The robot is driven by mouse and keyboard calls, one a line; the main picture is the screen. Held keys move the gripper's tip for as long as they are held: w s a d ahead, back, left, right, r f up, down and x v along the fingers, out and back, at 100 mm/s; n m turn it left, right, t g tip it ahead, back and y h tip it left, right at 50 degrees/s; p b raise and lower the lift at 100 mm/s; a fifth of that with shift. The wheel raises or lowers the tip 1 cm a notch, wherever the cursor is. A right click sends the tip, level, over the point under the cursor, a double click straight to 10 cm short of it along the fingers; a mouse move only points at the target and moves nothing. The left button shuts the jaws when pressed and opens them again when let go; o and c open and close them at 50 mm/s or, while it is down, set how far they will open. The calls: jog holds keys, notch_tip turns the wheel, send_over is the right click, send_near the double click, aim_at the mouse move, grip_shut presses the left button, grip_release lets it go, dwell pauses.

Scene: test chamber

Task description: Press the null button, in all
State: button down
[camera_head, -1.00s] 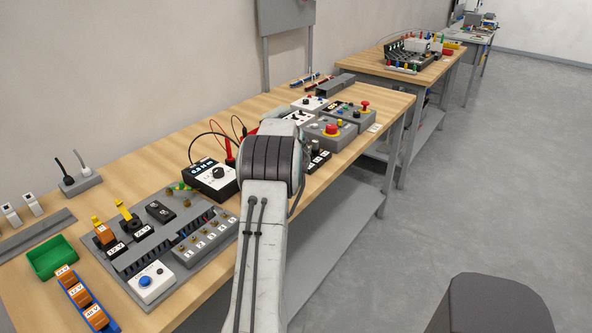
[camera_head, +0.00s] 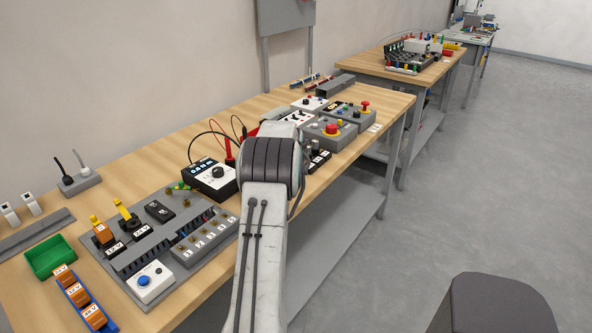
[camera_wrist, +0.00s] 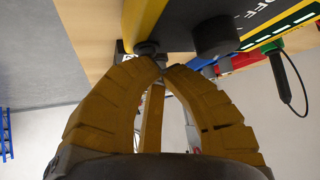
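A black meter box (camera_head: 211,180) with a light display strip and a round dial stands mid-bench in the head view; my arm is just to its right. My gripper is hidden there. The tips are at a small dark round part (camera_wrist: 149,47) by the yellow edge of a black panel (camera_wrist: 240,15) marked "OFF". Contact cannot be told. A larger dark knob (camera_wrist: 215,38) is beside it. I cannot read any null label.
A grey board (camera_head: 205,245) with terminals and a blue-button box (camera_head: 151,281) lies nearer. A green tray (camera_head: 51,257) is at left. A red-button box (camera_head: 331,131) and other control boxes stand beyond my arm. Red and black leads rise by the meter.

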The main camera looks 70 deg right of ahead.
jog(key=shift+f, duration=0.25)
jog(key=shift+r, duration=0.15)
jog(key=shift+r+p, duration=0.5)
jog(key=shift+r, duration=0.4)
jog(key=shift+r, duration=0.15)
jog(key=shift+r+p, duration=1.7)
jog(key=shift+r, duration=0.65)
jog(key=shift+a+f, duration=0.1)
